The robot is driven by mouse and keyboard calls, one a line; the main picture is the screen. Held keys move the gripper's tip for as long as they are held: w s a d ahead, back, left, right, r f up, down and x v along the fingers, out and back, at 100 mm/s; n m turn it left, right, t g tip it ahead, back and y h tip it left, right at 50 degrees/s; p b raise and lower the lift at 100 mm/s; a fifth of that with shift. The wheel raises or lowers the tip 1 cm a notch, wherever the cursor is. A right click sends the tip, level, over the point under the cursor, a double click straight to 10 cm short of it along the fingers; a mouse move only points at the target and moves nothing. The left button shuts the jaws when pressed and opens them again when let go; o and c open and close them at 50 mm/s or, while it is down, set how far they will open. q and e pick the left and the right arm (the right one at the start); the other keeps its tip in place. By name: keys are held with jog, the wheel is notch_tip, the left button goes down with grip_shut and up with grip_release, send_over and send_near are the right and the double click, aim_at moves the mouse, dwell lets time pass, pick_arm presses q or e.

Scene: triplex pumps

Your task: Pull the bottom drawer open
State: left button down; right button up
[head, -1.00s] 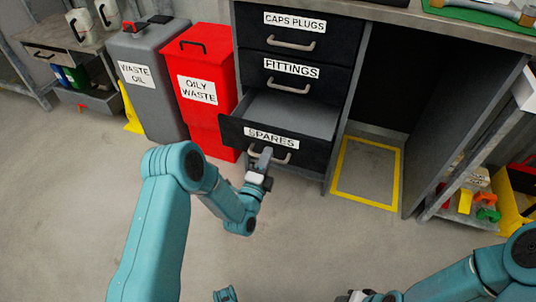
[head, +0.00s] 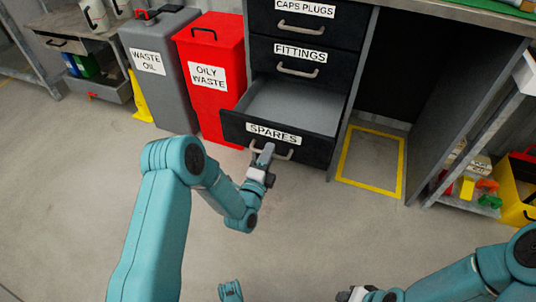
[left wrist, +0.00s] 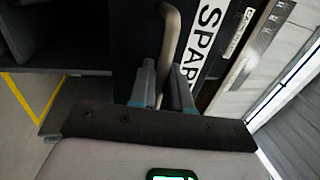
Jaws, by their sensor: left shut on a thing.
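The bottom drawer (head: 232,128), labelled SPARES, is pulled partway out of the dark cabinet, and its grey inside shows empty. Its curved handle (head: 283,154) is on the front below the label. My left gripper (head: 266,156) is shut on this handle. In the left wrist view the two fingers (left wrist: 162,88) are at the handle (left wrist: 172,35), beside the label. My right arm (head: 450,282) is at the lower right, with part of its gripper (head: 357,294) at the bottom edge; its fingers cannot be made out.
The FITTINGS drawer (head: 322,72) and CAPS PLUGS drawer (head: 322,28) above are closed. A red oily waste bin (head: 215,110) and a grey waste oil bin (head: 165,95) stand to the left. A yellow floor outline (head: 370,193) lies right. The floor before the drawer is clear.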

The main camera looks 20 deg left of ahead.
pick_arm(q)
jog(key=shift+w, duration=0.1)
jog(key=c, duration=1.3)
grip_release()
